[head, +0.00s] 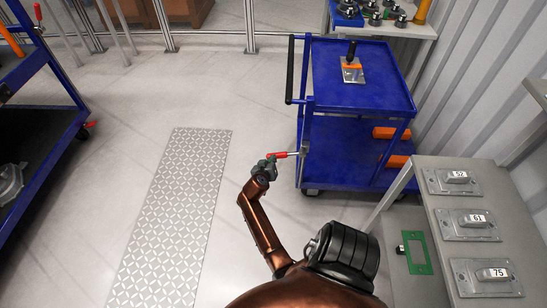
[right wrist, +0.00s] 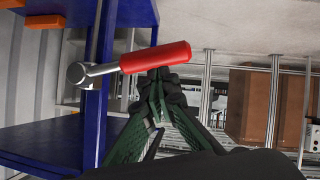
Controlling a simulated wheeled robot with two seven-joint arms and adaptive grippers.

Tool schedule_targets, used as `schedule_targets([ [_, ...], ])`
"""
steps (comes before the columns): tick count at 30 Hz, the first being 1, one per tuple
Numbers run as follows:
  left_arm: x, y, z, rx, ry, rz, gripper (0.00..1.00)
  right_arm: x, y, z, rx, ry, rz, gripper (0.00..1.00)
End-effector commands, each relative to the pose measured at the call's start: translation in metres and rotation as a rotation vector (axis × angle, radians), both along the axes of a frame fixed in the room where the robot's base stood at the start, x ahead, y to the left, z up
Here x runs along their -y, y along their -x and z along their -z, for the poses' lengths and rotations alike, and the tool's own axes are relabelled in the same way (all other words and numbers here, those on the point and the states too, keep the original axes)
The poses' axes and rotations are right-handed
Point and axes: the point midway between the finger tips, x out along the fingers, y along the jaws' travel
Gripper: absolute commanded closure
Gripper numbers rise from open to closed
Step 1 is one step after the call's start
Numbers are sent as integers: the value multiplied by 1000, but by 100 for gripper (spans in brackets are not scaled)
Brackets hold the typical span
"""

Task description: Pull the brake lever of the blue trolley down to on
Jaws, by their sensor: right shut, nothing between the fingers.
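The blue trolley (head: 365,97) stands right of centre in the head view. Its brake lever has a red grip (head: 279,155) on a silver arm, sticking out leftward from the trolley's near-left post. In the right wrist view the red grip (right wrist: 155,57) runs right from a round silver pivot (right wrist: 77,74) on the blue post (right wrist: 97,90). My right gripper (head: 268,166) is at the grip's free end. Its closed green fingers (right wrist: 160,78) meet just below the grip in the wrist view; I cannot tell whether they touch it. My left gripper is out of view.
A second blue trolley (head: 40,150) with red levers stands at the left. A grey cabinet with numbered handles (head: 475,218) is at the lower right. A patterned floor plate (head: 170,220) lies left of my right arm. The floor between is clear.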

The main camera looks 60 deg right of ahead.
Motion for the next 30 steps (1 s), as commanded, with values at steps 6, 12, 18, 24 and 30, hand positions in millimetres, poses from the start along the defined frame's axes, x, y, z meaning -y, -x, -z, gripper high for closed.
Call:
schedule_targets([
  [6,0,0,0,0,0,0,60,-30,6,-16,2,-1,0,100],
  [12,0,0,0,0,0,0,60,-41,9,-23,0,0,1,100],
  [18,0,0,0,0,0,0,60,-41,9,-23,-1,1,0,100],
  [24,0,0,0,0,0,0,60,-41,9,-23,0,0,1,100],
  [30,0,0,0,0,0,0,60,-41,9,-23,0,0,-1,100],
])
